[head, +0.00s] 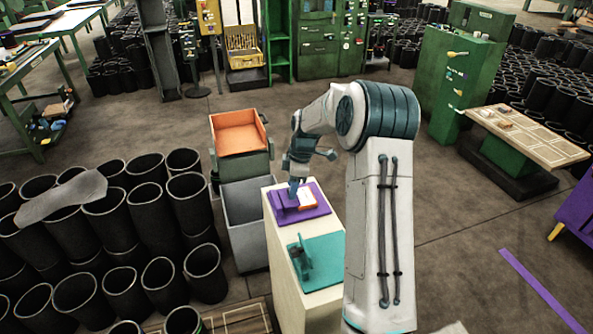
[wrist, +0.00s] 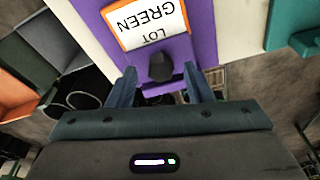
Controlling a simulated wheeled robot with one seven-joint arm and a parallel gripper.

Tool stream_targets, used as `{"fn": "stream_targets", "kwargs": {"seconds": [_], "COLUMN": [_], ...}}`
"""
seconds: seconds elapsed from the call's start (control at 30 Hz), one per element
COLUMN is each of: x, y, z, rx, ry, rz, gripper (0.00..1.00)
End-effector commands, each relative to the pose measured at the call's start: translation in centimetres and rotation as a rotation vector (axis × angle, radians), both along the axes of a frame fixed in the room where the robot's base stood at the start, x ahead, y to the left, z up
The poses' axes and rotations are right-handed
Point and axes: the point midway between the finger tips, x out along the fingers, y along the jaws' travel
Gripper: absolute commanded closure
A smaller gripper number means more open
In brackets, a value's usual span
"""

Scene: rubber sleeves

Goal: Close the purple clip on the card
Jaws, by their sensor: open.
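The purple board (head: 312,188) lies on top of a cream cabinet, and it also fills the upper middle of the wrist view (wrist: 205,40). A white card (wrist: 145,20) with an orange border lies on it, reading "LOT GREEN" upside down; the head view shows the card small (head: 307,198). A dark rounded knob (wrist: 160,67), apparently part of the purple clip, stands just past the card's edge. My gripper (wrist: 161,85) is open, with one finger on each side of the knob. In the head view my gripper (head: 294,188) is over the board and hides part of the clip.
A teal board (head: 325,256) with its own raised teal clip lies nearer on the same cabinet (head: 290,288). A grey bin (head: 247,220) and an orange tray (head: 238,138) stand to the left. Black rubber sleeves (head: 145,205) crowd the floor at left.

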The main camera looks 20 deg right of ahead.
Motion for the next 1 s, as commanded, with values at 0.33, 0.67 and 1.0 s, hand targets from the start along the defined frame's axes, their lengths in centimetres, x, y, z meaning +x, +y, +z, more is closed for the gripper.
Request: {"fn": "stream_targets", "kwargs": {"seconds": [0.33, 0.67, 1.0], "x": [-0.3, -0.5, -0.6], "y": [-1.5, -2.3, -2.4], "z": [7.3, 12.1, 12.6], "rx": [-0.002, -0.001, 0.000], "ry": [-0.006, -0.002, 0.000], "rz": [-0.001, 0.000, 0.000], "gripper": [0.54, 0.54, 0.54]}}
